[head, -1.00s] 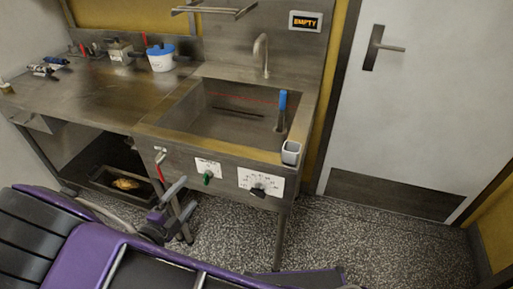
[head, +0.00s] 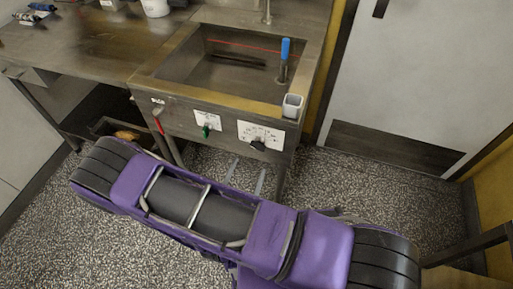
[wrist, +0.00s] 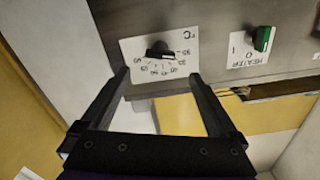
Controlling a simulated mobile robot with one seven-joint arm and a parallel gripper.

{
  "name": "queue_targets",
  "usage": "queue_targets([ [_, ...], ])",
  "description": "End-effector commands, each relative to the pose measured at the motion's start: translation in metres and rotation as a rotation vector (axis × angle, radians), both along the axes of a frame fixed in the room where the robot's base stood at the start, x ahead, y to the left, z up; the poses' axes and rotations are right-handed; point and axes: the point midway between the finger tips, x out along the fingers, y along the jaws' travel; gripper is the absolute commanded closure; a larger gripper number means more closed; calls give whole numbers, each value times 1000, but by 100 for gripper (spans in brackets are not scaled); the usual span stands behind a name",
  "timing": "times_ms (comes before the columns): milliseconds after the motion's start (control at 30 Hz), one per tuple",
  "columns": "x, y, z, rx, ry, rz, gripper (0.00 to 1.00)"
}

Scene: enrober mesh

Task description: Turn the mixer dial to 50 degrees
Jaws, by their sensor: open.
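The dial is a black knob (head: 258,146) on a white scale plate (head: 275,136) at the sink unit's front. In the wrist view, the knob (wrist: 158,50) appears upside down on its plate (wrist: 182,47), marked °C with numbers around it. I cannot read the pointer setting surely. My gripper (wrist: 160,78) is open and empty, its two fingers apart below the knob in the wrist picture, with the knob between their lines. The fingers do not appear to touch the knob. In the head view my gripper (head: 248,167) shows as two thin grey prongs below the plate.
A green heater switch (head: 206,130) sits left of the dial, and a red-handled lever (head: 159,124) farther left. A white cup (head: 292,106) is on the sink's front corner above the dial. A blue-handled rod (head: 285,58) stands in the sink. The floor before the door is clear.

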Motion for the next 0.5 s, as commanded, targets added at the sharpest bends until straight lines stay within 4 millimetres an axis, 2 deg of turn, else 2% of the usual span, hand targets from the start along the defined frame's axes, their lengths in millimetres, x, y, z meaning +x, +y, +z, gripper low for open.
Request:
queue_targets([
  [33,12,-5,1,0,-2,-5,5],
  [200,44,-17,0,0,-2,-5,5],
  [400,70,-26,0,1,-1,-3,5],
  [500,76,-27,0,2,0,-1,5],
])
